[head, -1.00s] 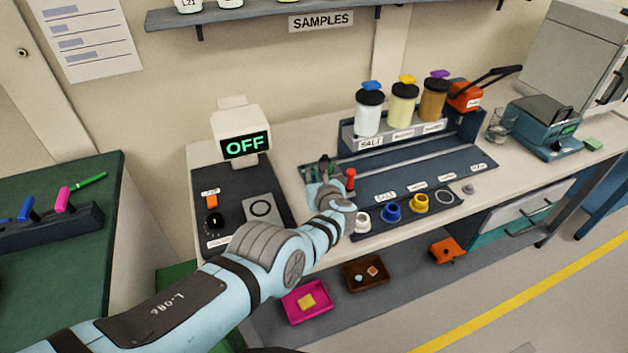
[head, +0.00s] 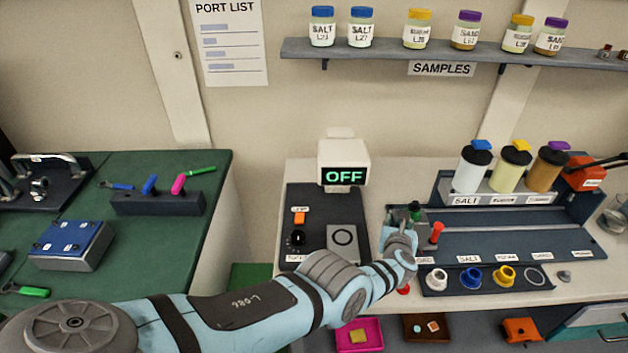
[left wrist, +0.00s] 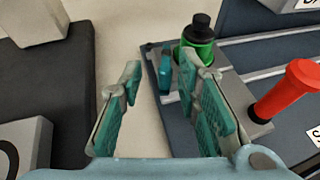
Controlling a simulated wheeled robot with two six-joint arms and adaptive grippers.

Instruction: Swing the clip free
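My left gripper (head: 400,238) reaches over the near left end of the dark rail station. In the left wrist view its two teal-padded fingers (left wrist: 160,82) are apart with nothing held between them. Just beyond the fingertips is a small teal upright piece (left wrist: 165,72), possibly the clip; I cannot tell for sure. Beside it stands a green cylinder with a black top (left wrist: 197,42), partly behind the right finger; it also shows in the head view (head: 415,211). A red handle (left wrist: 285,92) leans to the right of the fingers. My right gripper is not in view.
A screen reading OFF (head: 344,176) stands behind a dark panel with a knob (head: 297,238), left of my gripper. Lidded jars (head: 512,172) stand behind the rail. Coloured rings lie in a front strip (head: 440,290). A green bench (head: 130,262) is at left.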

